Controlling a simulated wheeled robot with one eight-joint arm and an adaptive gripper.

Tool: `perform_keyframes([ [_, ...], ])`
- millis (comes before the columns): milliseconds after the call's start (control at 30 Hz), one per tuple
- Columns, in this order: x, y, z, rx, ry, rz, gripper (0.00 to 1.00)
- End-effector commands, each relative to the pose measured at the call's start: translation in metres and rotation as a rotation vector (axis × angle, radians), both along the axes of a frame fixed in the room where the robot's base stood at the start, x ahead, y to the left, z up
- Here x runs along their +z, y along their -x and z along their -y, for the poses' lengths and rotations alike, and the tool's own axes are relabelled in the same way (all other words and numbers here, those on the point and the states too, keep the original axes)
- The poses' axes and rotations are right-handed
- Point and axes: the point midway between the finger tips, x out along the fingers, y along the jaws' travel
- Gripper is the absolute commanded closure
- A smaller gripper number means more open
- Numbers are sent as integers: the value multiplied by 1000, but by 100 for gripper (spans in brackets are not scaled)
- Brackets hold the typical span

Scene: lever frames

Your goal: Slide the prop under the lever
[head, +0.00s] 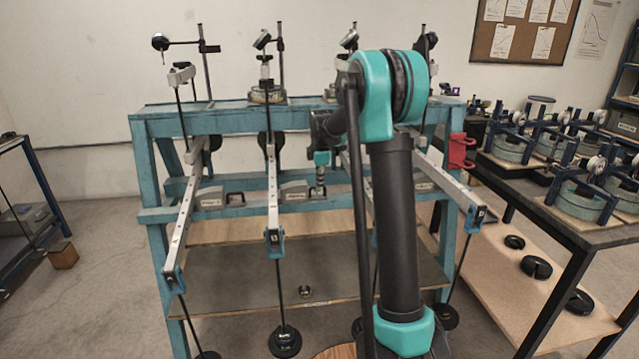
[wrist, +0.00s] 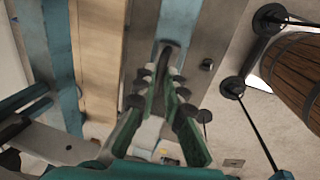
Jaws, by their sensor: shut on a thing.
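My gripper (head: 320,180) points down at the middle of the blue frame's lower rail, partly behind my arm. In the wrist view its green-padded fingers (wrist: 167,72) come close together at the tips. Whether the prop is beneath this lever I cannot tell.
Similar levers stand at left (head: 185,220) and right (head: 450,185). The blue frame (head: 155,215) has a lower shelf. A bench with instruments (head: 570,220) is at right. A wooden barrel (wrist: 295,72) shows in the wrist view.

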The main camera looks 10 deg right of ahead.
Motion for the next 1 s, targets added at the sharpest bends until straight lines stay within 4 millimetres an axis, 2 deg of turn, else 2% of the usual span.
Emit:
perform_keyframes([
  [167, 0, 0, -5, 2, 0, -1, 100],
  [267, 0, 0, -25, 5, -1, -1, 100],
  [500, 0, 0, -85, 5, -1, 0, 100],
  [600, 0, 0, -100, 5, -2, 0, 100],
  [967, 0, 0, -108, 3, -5, 0, 100],
  [1000, 0, 0, -108, 4, -5, 0, 89],
])
